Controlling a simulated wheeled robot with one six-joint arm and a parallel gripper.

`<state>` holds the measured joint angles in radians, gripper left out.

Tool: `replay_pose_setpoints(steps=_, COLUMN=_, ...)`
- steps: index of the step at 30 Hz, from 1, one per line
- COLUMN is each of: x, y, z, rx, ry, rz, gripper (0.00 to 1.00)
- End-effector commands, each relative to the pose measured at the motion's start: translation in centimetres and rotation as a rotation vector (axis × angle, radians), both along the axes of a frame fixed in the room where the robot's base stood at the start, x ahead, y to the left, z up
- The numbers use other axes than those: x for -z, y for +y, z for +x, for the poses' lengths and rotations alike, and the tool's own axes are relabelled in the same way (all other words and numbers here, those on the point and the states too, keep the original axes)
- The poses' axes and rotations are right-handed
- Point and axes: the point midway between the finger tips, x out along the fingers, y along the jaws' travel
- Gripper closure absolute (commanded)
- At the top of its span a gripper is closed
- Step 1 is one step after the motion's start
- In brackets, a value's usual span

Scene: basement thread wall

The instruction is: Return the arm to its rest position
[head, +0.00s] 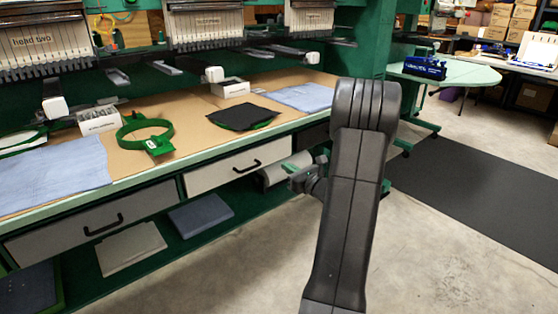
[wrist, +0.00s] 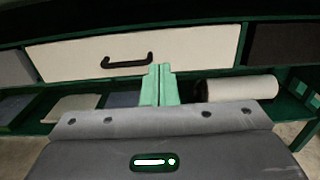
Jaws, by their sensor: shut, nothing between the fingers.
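My arm rises in the middle of the head view, bent over at its top. My gripper shows in the wrist view (wrist: 161,72) with its two green fingers together and nothing between them. It faces the white drawer (wrist: 75,57) with a black handle, under the bench, and looks apart from it. The same white drawer (head: 215,173) shows there left of my arm.
The bench (head: 185,110) holds a green hoop (head: 124,131), a black cloth (head: 244,117) and blue fabric (head: 52,174). A white roll (wrist: 240,88) lies on the shelf beneath. Machine heads hang above. Open concrete floor and a dark mat (head: 480,180) lie to the right.

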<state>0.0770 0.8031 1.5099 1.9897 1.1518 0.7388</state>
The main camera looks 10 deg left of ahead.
Motion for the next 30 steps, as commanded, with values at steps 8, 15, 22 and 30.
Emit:
replay_pose_setpoints(steps=8, x=0.0, y=-0.8, z=-0.7, rx=-0.001, ry=0.001, rz=0.001, gripper=1.0)
replay_pose_setpoints(steps=15, x=0.1, y=-0.7, z=-0.6, rx=-0.001, ry=0.0, rz=0.0, gripper=1.0)
replay_pose_setpoints(steps=22, x=0.2, y=1.2, z=0.8, rx=-0.004, ry=-0.001, rz=-0.001, gripper=1.0)
replay_pose_setpoints(steps=30, x=0.3, y=5.4, z=4.1, rx=-0.004, ry=-0.002, rz=0.0, gripper=1.0)
